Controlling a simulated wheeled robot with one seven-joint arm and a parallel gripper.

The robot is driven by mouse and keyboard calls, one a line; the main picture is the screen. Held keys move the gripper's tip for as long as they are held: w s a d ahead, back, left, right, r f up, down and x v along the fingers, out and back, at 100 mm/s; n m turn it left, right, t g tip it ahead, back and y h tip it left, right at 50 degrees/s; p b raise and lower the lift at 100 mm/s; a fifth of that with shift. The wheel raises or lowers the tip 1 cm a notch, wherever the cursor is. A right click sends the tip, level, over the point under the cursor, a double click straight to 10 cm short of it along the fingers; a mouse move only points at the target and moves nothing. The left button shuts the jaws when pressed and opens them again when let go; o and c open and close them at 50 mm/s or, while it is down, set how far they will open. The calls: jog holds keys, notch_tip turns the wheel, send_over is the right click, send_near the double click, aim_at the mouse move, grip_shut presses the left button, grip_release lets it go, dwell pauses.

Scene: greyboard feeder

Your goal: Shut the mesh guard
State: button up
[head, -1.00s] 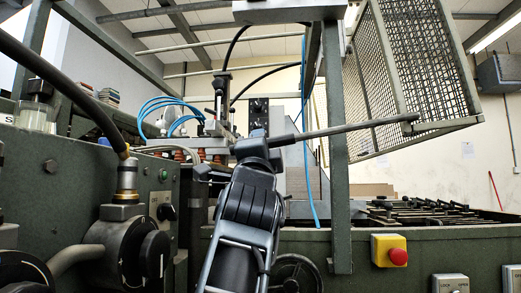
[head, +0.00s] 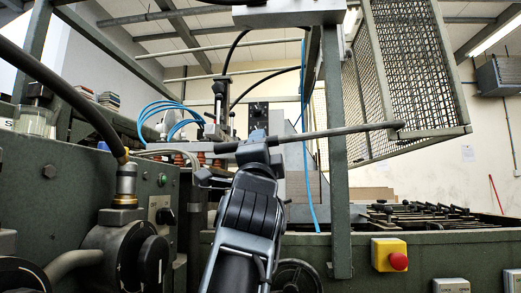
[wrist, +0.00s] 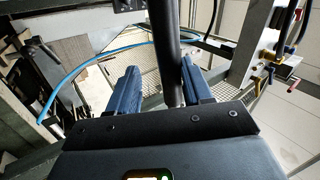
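The mesh guard (head: 421,75) is a wire cage in a grey frame. It stands raised and tilted at the upper right of the head view. A long dark bar (head: 345,130) runs from its lower edge leftward to my gripper (head: 262,139). In the wrist view the black bar (wrist: 166,45) passes between the two blue fingers of my gripper (wrist: 160,72). The bar lies close to the right finger, with a visible gap to the left finger. The fingers are apart; whether one touches the bar I cannot tell. In the head view my wrist hides the fingertips.
A green upright post (head: 336,165) stands right of my arm. A yellow box with a red button (head: 389,255) is on the front panel. Blue air hoses (head: 172,108) and a black cable (head: 70,85) hang at the left. The feeder bed (head: 425,213) lies lower right.

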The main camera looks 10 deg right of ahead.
jog(key=v, duration=0.7)
jog(key=shift+s, duration=0.2)
jog(key=shift+f, duration=0.1)
